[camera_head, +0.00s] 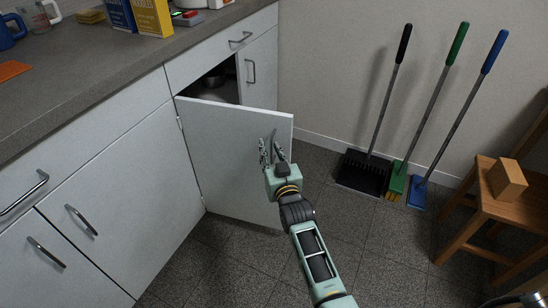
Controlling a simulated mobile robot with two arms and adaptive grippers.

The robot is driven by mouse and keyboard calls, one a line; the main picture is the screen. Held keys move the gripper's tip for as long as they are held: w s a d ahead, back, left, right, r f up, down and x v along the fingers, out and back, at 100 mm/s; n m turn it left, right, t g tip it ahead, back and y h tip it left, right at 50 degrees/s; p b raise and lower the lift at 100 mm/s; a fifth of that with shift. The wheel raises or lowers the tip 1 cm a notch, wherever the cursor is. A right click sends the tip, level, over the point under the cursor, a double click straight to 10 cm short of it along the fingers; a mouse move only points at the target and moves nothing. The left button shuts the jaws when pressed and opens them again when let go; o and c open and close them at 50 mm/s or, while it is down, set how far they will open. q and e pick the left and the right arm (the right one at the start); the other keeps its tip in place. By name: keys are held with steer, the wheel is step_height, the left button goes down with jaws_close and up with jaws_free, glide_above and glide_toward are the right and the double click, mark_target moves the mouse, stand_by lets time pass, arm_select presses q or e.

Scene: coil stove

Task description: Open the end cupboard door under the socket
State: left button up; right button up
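A white cupboard door (225,150), hinged on its left side, stands wide open into the room. Behind it the opening shows a dark shelf space with a metal pot (213,79). To the right of the opening, a narrow closed door (260,70) with a bar handle (251,71) is at the far end of the units. My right gripper (271,152) is in front of the open door's outer face, near its free edge. Its fingers look apart; I see nothing clearly between them. The open door's handle is not clearly seen. No socket shows. My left gripper is not in view.
A dustpan (362,173), green broom (397,182) and blue broom (417,192) lean on the wall at right. A wooden chair (480,215) holds a wooden block (507,180). The grey worktop (100,65) carries boxes and mugs.

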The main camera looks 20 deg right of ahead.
steer(key=s, duration=1.2)
steer(key=shift+d, duration=0.1)
